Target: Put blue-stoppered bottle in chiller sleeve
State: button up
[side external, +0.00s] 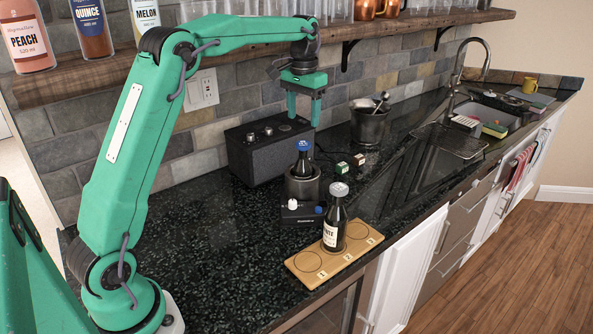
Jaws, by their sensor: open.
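The blue-stoppered bottle (303,163) stands upright inside the dark chiller sleeve (303,188), with its blue stopper and dark neck showing above the rim. Its lower part is hidden by the sleeve. My gripper (304,112) is above the bottle, pointing down, open and empty, with a gap between its fingertips and the stopper. A second dark bottle (333,226) with a white label and a pale grey stopper stands on the wooden board (303,262), which has numbered circles.
A black speaker (265,150) stands behind the sleeve. A small black block (299,213) with white and blue knobs lies in front. Two small boxes (350,163) and an ice bucket (370,125) are to the right. A shelf (100,75) with bottles and glasses runs above. The left counter is clear.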

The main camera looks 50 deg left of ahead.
jog(key=s+d+r+t, duration=0.1)
jog(key=s+d+r, duration=0.15)
jog(key=s, duration=0.25)
jog(key=s+d+r+m+t, duration=0.1)
jog(key=s+d+r, duration=0.1)
jog(key=s+d, duration=0.15)
jog(key=s+d+r+t, duration=0.1)
jog(key=s+d+r, duration=0.15)
jog(key=s, duration=0.25)
jog(key=s+d+f+t, duration=0.1)
jog(key=s+f, duration=0.3)
jog(key=s, duration=0.4)
jog(key=s+d+f+m+t, duration=0.1)
jog(key=s+d+f, duration=0.2)
jog(key=s, duration=0.5)
jog(key=shift+s+d+f, duration=0.25)
jog(key=shift+d+f, duration=0.1)
jog(key=shift+d, duration=0.2)
